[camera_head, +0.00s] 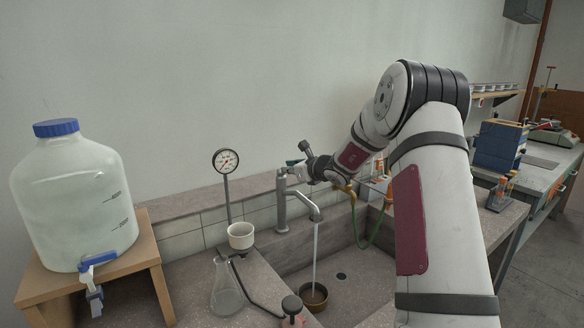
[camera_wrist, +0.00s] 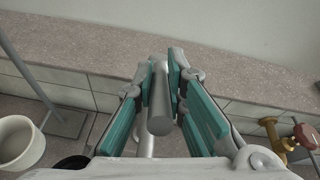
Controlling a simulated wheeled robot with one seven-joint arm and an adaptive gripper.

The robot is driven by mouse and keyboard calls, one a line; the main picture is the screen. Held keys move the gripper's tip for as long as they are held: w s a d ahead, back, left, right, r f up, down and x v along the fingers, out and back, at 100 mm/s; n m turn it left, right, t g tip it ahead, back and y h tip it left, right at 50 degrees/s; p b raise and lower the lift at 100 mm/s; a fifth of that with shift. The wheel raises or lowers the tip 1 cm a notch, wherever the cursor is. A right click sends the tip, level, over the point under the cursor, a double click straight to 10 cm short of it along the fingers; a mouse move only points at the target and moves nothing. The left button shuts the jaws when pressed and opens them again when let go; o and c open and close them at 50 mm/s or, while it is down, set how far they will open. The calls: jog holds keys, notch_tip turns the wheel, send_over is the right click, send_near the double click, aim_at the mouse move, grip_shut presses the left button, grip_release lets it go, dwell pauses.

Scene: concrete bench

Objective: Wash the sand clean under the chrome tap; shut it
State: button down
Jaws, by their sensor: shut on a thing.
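The chrome tap (camera_head: 282,210) stands at the back of the sink, and a stream of water runs from its spout. The water falls into a brown bowl (camera_head: 325,296) on the sink floor; the sand inside is hard to make out at this size. My gripper (camera_head: 297,171) is at the top of the tap. In the wrist view, the teal-padded fingers of my gripper (camera_wrist: 161,75) are shut on the tap's grey, rod-like handle (camera_wrist: 160,110). The tap's body below is mostly hidden there.
A glass flask (camera_head: 226,294), a white cup (camera_head: 241,237) and a dial gauge (camera_head: 226,161) stand left of the tap. A large blue-capped carboy (camera_head: 70,195) is at far left. A brass valve (camera_wrist: 273,138) is right of my gripper. A drain (camera_head: 341,275) lies behind the bowl.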

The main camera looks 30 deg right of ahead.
jog(key=c, duration=1.6)
grip_release()
jog(key=shift+c, duration=0.2)
jog(key=v, duration=1.2)
